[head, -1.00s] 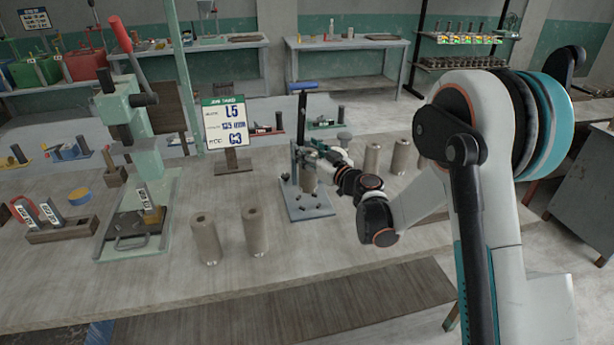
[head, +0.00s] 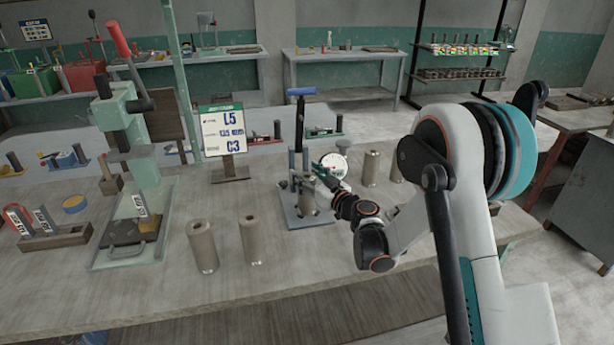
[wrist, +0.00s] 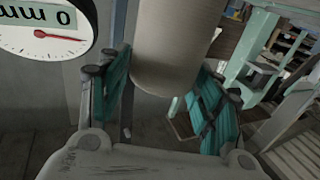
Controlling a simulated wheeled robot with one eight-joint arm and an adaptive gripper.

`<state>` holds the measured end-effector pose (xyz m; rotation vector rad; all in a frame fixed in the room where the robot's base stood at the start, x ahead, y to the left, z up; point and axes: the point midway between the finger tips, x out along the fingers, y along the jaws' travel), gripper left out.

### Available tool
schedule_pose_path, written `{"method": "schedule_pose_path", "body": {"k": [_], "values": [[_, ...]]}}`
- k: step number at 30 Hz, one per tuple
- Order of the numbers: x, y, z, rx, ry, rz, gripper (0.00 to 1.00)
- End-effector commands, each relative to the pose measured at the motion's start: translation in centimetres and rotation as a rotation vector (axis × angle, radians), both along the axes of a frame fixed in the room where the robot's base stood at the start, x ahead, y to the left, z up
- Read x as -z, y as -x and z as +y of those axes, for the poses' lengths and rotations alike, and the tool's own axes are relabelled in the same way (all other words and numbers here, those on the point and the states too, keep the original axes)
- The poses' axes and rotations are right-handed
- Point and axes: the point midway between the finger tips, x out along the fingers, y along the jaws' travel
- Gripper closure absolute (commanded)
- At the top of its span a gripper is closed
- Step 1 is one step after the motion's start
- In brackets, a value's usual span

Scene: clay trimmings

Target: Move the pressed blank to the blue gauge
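The blue gauge (head: 303,222) stands on the table, with a flat blue-grey base, a dark post and a blue-topped lever. A tan cylindrical blank (head: 307,205) is at it, low over the base and partly hidden by my gripper. The gauge's white dial (head: 338,163) faces the camera; it also shows upside down in the wrist view (wrist: 38,38), with a red needle. My gripper (head: 322,172) is at the gauge, its teal fingers apart. In the wrist view, a tan cylinder (wrist: 172,45) lies between and beyond the open fingers (wrist: 165,105); contact is not clear.
Two tan cylinders (head: 203,246) (head: 253,238) stand in front, left of the gauge. More stand behind my wrist (head: 371,168). A green press (head: 148,165) with a red lever is at left. A sign (head: 222,130) stands behind. The front table strip is clear.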

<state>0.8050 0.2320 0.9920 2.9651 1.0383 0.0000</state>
Motion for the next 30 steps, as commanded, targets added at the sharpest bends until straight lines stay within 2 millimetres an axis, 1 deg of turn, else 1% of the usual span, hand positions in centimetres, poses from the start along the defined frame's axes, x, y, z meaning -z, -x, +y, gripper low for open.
{"method": "schedule_pose_path", "body": {"k": [10,13,17,24,30], "values": [[-0.1,0.0,0.0,0.000,0.000,0.000,0.32],[-0.5,0.0,0.0,0.000,0.000,0.000,0.32],[-0.4,1.4,-1.3,0.003,0.000,0.000,0.32],[-0.5,5.4,-4.4,0.002,0.000,0.000,0.32],[-0.4,8.0,-6.5,0.002,0.000,0.000,0.32]]}}
